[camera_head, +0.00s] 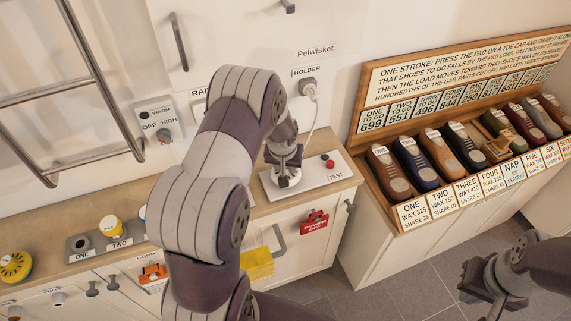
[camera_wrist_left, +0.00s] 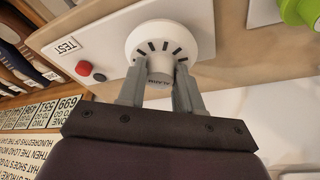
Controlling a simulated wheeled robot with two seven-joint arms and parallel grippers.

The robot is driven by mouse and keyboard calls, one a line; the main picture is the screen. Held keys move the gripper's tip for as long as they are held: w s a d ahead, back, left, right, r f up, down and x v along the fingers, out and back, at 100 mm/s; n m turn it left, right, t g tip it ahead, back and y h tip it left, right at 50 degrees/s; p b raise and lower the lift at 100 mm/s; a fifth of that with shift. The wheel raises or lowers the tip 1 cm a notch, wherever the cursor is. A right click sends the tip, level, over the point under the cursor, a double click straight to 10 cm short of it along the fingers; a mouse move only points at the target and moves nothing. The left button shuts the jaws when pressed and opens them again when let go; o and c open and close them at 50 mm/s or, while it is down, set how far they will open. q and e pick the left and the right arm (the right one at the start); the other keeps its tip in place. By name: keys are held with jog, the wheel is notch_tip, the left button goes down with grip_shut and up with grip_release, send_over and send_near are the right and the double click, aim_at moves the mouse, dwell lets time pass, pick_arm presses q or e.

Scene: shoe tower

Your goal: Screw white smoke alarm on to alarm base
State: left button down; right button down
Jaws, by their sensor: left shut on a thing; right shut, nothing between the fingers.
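The white smoke alarm (camera_head: 287,178) is a round disc with dark slots. In the left wrist view the alarm (camera_wrist_left: 150,31) shows a raised hub marked ALARM. My left gripper (camera_head: 284,160) points down at it, shut on the hub, with one finger on each side (camera_wrist_left: 159,80). The alarm is over the left part of a white plate marked TEST (camera_head: 332,176). The alarm base is hidden, and I cannot tell whether the alarm is seated on it. My right gripper (camera_head: 478,282) is shut and empty at the lower right, away from the alarm.
The plate has a red button (camera_head: 330,164) and a dark button beside the alarm. A plug with a white cord (camera_head: 311,92) hangs behind. A shoe rack (camera_head: 460,150) stands right. A yellow cloth (camera_head: 257,262) hangs in front. Grey floor is open below the rack.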

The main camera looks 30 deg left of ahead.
pick_arm(q)
jog(key=shift+f, duration=0.15)
jog(key=c, duration=0.7)
grip_release()
jog(key=b+v, duration=0.1)
jog(key=v, duration=1.1)
jog(key=shift+s+r+b, duration=0.15)
jog(key=shift+r+b, duration=0.2)
